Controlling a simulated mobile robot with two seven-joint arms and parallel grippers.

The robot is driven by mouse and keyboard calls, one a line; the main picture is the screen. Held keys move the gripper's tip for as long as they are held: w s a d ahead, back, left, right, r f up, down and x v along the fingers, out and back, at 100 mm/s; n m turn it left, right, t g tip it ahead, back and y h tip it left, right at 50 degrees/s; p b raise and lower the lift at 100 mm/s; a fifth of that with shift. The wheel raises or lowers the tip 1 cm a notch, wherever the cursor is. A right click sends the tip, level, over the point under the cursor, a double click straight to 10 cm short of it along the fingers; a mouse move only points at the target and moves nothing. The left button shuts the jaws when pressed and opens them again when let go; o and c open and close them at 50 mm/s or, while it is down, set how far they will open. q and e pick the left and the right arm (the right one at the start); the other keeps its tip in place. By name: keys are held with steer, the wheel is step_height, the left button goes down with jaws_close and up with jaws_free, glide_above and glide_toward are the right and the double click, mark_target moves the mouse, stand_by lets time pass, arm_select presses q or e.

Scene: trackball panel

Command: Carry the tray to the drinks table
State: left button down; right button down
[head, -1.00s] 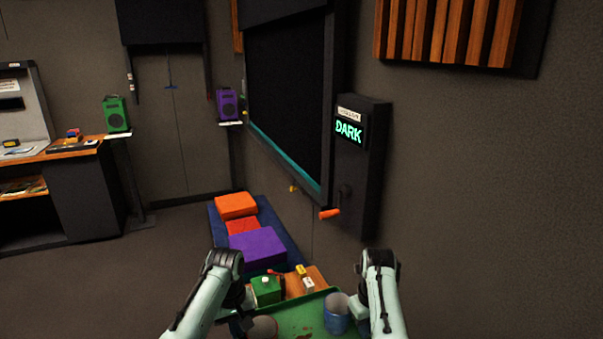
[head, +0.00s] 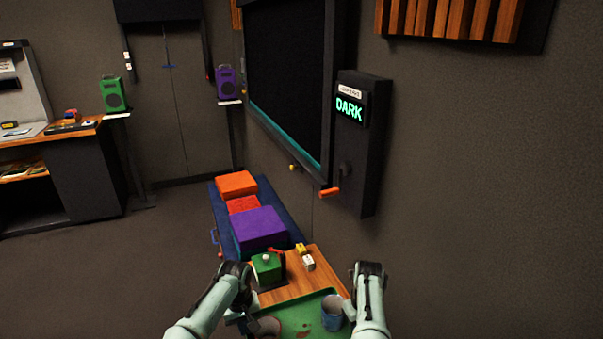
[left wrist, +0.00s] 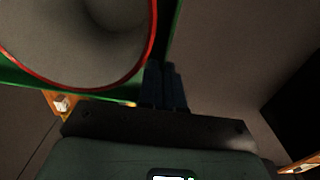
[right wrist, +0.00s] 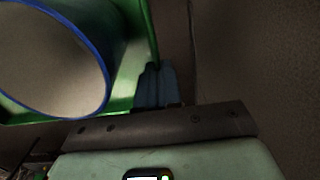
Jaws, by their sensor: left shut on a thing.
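The green tray (head: 300,316) is at the bottom of the head view, held in front of me, its near part cut off. A blue-rimmed mug (head: 332,313) and a red-rimmed cup (head: 268,327) stand on it; they also show in the right wrist view (right wrist: 45,60) and the left wrist view (left wrist: 85,35). My left gripper (left wrist: 163,75) is shut on the tray's edge at the left. My right gripper (right wrist: 155,75) is shut on its edge at the right. A wooden-topped table (head: 293,291) is just beyond the tray; I cannot tell whether it is the drinks table.
On the wooden top are a green box (head: 268,268) and small yellow and white pieces. A blue bench (head: 285,222) with orange and purple cushions lies beyond. A wall box reading DARK (head: 358,140) has an orange-handled crank. The floor at left is clear.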

arm_select(q)
steer(key=shift+w+f, duration=0.15)
steer(key=shift+f, duration=0.4)
arm_select(e)
steer(key=shift+w+f, duration=0.1)
steer(key=shift+f, duration=0.5)
arm_select(q)
steer(key=shift+r, duration=0.1)
arm_select(e)
steer(key=shift+r, duration=0.1)
